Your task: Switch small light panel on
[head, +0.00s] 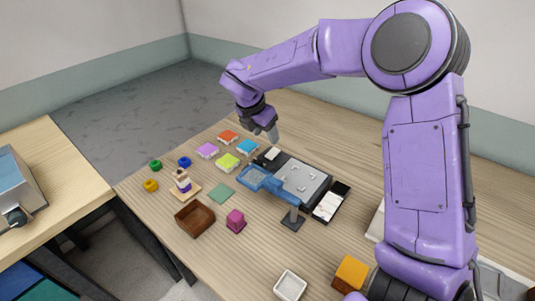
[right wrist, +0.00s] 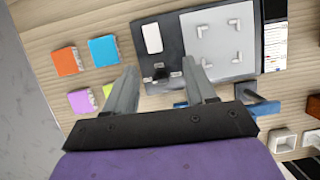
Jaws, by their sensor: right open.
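The small light panel (head: 302,180) is a pale grey plate with corner brackets on a dark base on the table. It also shows in the right wrist view (right wrist: 218,50), at the upper right. A small black knob-like part (right wrist: 160,73) sits on the dark base near the panel's lower left; I cannot tell whether it is the switch. My right gripper (head: 272,133) is open and empty above the table, just behind the base's far left end. In the right wrist view its fingers (right wrist: 163,80) spread on either side of the black part. My left gripper is not in view.
Several coloured blocks, including an orange one (head: 228,136) and a blue one (head: 247,147), lie left of the base. A brown box (head: 195,219) and magenta block (head: 236,221) stand in front.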

